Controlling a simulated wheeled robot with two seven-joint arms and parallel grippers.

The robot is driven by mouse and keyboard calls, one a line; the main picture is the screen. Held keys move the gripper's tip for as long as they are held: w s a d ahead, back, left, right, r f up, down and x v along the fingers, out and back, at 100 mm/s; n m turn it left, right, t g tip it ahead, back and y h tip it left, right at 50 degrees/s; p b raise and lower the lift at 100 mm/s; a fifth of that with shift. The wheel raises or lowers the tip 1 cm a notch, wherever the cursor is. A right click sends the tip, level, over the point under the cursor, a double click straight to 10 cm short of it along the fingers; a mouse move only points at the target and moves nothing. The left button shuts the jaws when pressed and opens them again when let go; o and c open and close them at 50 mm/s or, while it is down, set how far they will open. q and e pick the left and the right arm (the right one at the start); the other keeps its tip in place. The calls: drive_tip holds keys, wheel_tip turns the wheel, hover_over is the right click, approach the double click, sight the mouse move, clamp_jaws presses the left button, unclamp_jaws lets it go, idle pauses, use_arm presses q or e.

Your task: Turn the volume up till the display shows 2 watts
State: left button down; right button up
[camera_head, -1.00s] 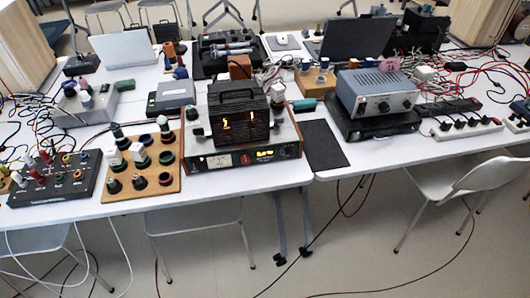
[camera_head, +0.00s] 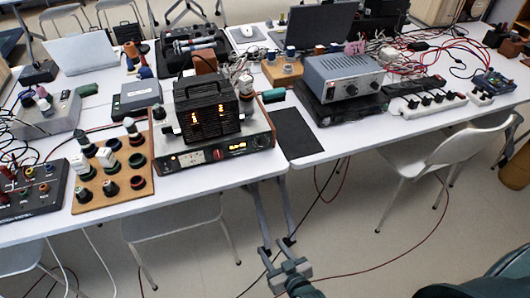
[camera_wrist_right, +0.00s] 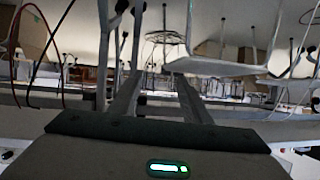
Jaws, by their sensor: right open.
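A silver and black amplifier (camera_head: 172,162) with a wooden side stands at the front edge of the left table. A black ribbed box (camera_head: 207,132) with a handle sits on top and shows glowing orange digits, hard to read. My right gripper (camera_head: 278,250) is low in front of the tables, well below and right of the amplifier. It is open, and nothing shows between its fingers (camera_wrist_right: 157,98) in the right wrist view. My left gripper is out of view.
A wooden board (camera_head: 88,203) with several posts stands left of the amplifier. A dark mat (camera_head: 295,133) and a grey-blue instrument (camera_head: 343,77) are to the right. White chairs (camera_head: 440,150) and table legs stand near my right gripper. The floor between is mostly free.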

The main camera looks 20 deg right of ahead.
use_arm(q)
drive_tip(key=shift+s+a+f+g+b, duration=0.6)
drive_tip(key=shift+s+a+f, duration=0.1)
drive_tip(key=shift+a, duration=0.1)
use_arm(e)
drive_tip(key=w+d+r+t, duration=0.1)
drive_tip(key=d+r+t, duration=0.1)
drive_tip(key=r, duration=1)
drive_tip(key=w+d+r+m+t+h, duration=0.1)
drive_tip(key=w+d+r+t, duration=0.1)
drive_tip(key=r, duration=1)
drive_tip(key=shift+w+d+r+t+h, duration=0.3)
drive_tip(key=shift+d+t, duration=0.1)
drive_tip(key=shift+t, duration=0.2)
drive_tip(key=shift+w, duration=0.1)
drive_tip(key=p, duration=0.2)
approach(264, 147)
drive_tip(key=w, duration=0.6)
drive_tip(key=shift+w+a+r, duration=0.15)
drive_tip(key=shift+w, duration=0.25)
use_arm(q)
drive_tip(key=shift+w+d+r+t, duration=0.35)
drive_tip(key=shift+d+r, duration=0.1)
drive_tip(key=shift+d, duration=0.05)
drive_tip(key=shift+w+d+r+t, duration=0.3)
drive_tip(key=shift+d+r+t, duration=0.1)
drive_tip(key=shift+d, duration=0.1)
use_arm(e)
drive_tip(key=shift+w, duration=0.7)
drive_tip(key=c, duration=1)
